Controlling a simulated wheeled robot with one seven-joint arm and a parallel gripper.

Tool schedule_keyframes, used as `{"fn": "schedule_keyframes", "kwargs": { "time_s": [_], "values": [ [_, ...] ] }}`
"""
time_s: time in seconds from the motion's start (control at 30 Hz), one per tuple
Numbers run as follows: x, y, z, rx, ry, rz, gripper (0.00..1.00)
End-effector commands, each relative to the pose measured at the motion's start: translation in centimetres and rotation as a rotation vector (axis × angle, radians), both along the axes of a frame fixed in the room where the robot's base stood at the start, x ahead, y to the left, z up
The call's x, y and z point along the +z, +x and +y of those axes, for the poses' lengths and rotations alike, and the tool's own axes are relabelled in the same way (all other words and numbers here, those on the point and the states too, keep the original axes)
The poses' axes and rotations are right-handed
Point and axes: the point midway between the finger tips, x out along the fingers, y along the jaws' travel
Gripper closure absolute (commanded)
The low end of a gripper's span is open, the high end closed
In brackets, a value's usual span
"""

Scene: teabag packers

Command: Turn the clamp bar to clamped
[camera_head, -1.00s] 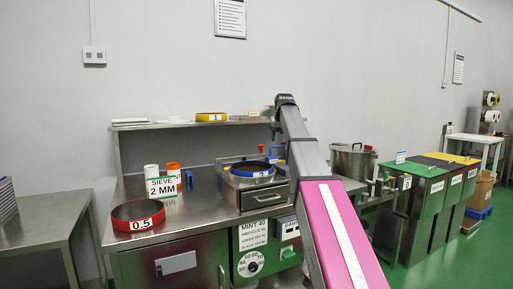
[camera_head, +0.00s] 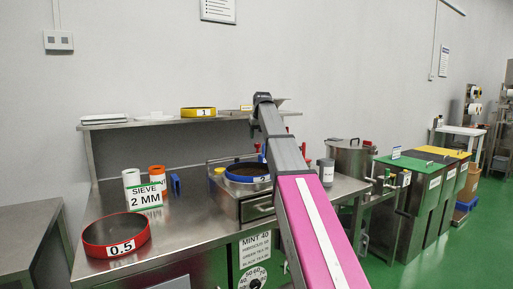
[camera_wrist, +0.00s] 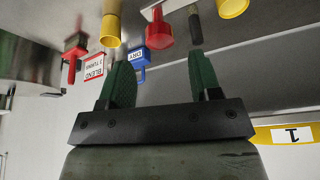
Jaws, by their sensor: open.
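The sifter station (camera_head: 256,207) is a steel box on the bench with a blue-rimmed sieve (camera_head: 247,179) marked 2 seated on top. A thin dark bar (camera_head: 222,160) shows at the sieve's back edge; I cannot tell surely whether it is the clamp bar or how it is turned. My arm hides the station's right side. My gripper (camera_wrist: 162,58) is open and empty in the wrist view, its green fingers apart. In the head view my gripper is hidden behind my arm.
A red sieve (camera_head: 116,236) marked 0.5 and a SIEVE 2 MM sign (camera_head: 145,196) are on the bench's left. A yellow sieve (camera_head: 198,112) is on the shelf (camera_head: 150,125).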

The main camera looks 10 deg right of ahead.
Motion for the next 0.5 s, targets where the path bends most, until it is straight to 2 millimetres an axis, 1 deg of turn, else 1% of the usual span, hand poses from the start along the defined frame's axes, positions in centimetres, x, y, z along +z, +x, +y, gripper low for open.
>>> {"fn": "schedule_keyframes", "kwargs": {
  "time_s": [0.03,0.2,0.4,0.5],
  "values": [
    [-1.0,0.4,0.0,0.0,0.0,0.002,0.42],
    [-3.7,1.5,0.1,0.0,0.0,0.002,0.42],
    [-5.9,2.4,0.2,0.0,0.0,0.001,0.42],
    [-6.4,2.7,0.2,0.0,0.0,-0.001,0.42]
  ]
}}
